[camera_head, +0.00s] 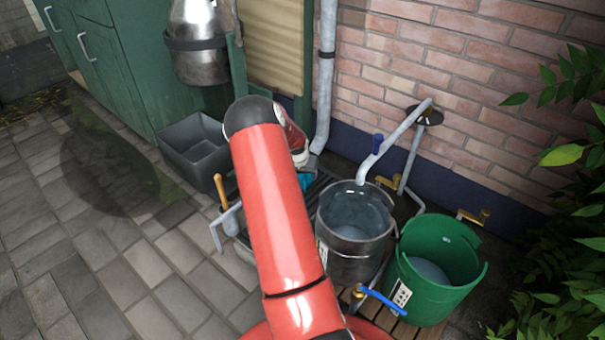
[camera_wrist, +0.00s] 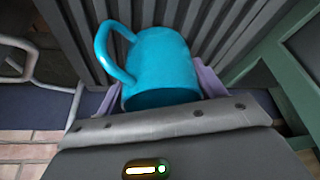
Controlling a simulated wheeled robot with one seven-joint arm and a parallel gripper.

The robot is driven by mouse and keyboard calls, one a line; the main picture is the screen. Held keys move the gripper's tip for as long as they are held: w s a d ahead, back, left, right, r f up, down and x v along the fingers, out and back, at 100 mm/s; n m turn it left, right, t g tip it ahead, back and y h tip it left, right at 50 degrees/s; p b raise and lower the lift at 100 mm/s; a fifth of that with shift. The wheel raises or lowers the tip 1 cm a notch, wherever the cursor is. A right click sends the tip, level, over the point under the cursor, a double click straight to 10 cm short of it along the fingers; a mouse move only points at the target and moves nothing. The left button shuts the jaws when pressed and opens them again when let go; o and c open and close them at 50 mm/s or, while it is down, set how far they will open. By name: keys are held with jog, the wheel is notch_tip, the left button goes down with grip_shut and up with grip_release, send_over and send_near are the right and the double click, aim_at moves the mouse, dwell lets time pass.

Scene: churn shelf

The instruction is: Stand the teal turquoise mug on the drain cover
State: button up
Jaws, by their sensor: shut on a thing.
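The teal turquoise mug (camera_wrist: 162,65) sits between the two pale lilac fingers of my gripper (camera_wrist: 163,88), which is shut on it. Its looped handle points to the upper left in the wrist view. In the head view only a small teal patch of the mug (camera_head: 305,181) shows past my red arm. The dark slatted drain cover (camera_head: 319,184) lies beneath, by the wall, partly hidden by my arm. Its slats also fill the back of the wrist view (camera_wrist: 215,28). I cannot tell whether the mug touches the drain cover.
A steel bucket of water (camera_head: 352,250) stands just right of the drain cover, with a green bucket (camera_head: 440,300) beyond it. A grey tub (camera_head: 195,148) is at the left. A downpipe (camera_head: 325,80) and a curved pipe (camera_head: 395,140) rise along the brick wall.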

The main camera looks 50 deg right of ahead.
jog(key=o, duration=1)
